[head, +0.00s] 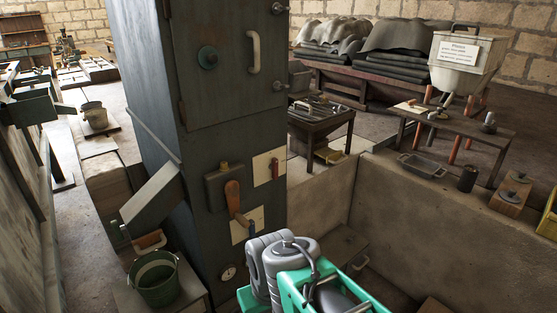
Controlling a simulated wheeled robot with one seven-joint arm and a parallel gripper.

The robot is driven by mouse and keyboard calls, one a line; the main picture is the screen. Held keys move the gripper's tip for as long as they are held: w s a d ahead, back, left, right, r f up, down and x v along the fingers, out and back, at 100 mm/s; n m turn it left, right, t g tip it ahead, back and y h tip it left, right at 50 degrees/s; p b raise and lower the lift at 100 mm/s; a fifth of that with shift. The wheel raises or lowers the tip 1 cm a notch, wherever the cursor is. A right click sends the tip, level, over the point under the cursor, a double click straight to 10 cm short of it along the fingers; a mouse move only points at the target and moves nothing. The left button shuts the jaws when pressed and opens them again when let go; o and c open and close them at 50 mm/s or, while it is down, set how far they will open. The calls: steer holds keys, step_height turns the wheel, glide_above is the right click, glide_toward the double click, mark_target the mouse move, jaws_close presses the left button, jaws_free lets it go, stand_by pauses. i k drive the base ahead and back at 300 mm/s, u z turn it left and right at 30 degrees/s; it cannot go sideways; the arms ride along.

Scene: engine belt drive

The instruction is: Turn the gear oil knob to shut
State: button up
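A tall dark grey-green metal cabinet (225,120) stands in front of me. A round dark teal knob (208,57) is on its upper door. Lower down, a lever with a red-brown handle (233,196) sits by a small box with a brass-coloured top. A small red handle (275,168) stands upright on a cream plate. A pale round dial (228,272) is near the bottom. No label can be read, so I cannot tell which is the gear oil knob. Grey and green parts of my arm show at the bottom centre; my gripper's fingers are not visible.
A chute (151,192) slopes from the cabinet's left side above a green bucket (155,278). A low wall (450,220) bounds the space at right. Behind stand a small dark table (318,123) and a bench (460,130) with a white hopper (466,62).

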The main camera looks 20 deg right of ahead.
mark_target(224, 167)
steer(key=z, duration=0.15)
steer(key=i, duration=0.35)
steer(key=u, duration=1.65)
